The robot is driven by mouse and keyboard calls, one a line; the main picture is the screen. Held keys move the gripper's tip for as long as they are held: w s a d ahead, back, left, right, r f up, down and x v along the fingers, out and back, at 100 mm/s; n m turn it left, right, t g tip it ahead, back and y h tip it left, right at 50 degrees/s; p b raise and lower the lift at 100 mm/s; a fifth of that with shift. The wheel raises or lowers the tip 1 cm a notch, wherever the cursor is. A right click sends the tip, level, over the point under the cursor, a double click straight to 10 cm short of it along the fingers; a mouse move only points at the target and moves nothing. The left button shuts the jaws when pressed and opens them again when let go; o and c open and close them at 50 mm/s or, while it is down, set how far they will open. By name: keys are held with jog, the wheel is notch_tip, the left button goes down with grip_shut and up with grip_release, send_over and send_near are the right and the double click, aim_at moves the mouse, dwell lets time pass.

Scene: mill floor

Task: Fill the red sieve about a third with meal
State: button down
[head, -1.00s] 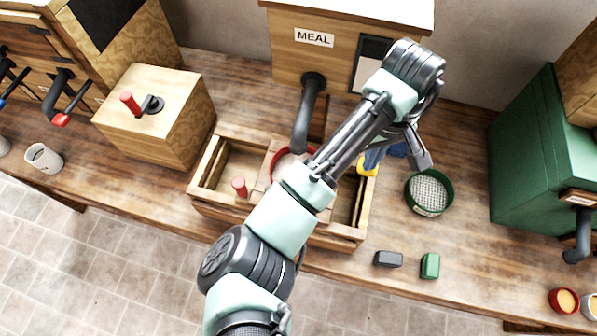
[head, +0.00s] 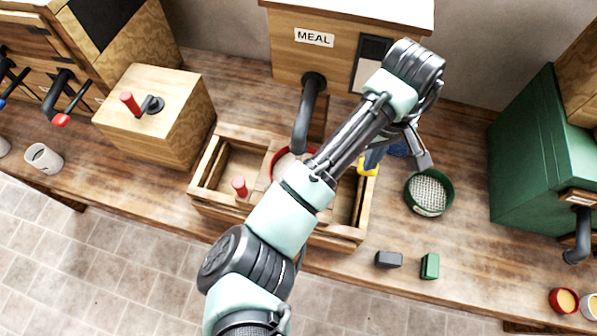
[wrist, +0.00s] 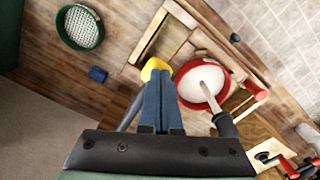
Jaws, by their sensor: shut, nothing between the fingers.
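The red sieve (wrist: 181,77) sits in the wooden frame under the dark spout (head: 306,110) of the MEAL bin (head: 290,55). Pale meal (wrist: 195,88) covers its floor in the wrist view; the depth is hard to judge. A pale streak (wrist: 211,83), seemingly falling meal, runs from the spout mouth into it. In the head view my arm hides much of the sieve (head: 277,158). My gripper (wrist: 162,74) is shut and empty, its blue fingers beside a yellow piece (wrist: 151,65). I cannot tell whether they touch it.
A green sieve (head: 429,192) and a small blue object (wrist: 98,74) stand beside the frame. A red knob (head: 239,187) stands on the frame. A dark block (head: 388,259) and a green block (head: 430,266) lie near the front edge.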

notch_tip(320, 180, up, 9)
jog(key=p, duration=1)
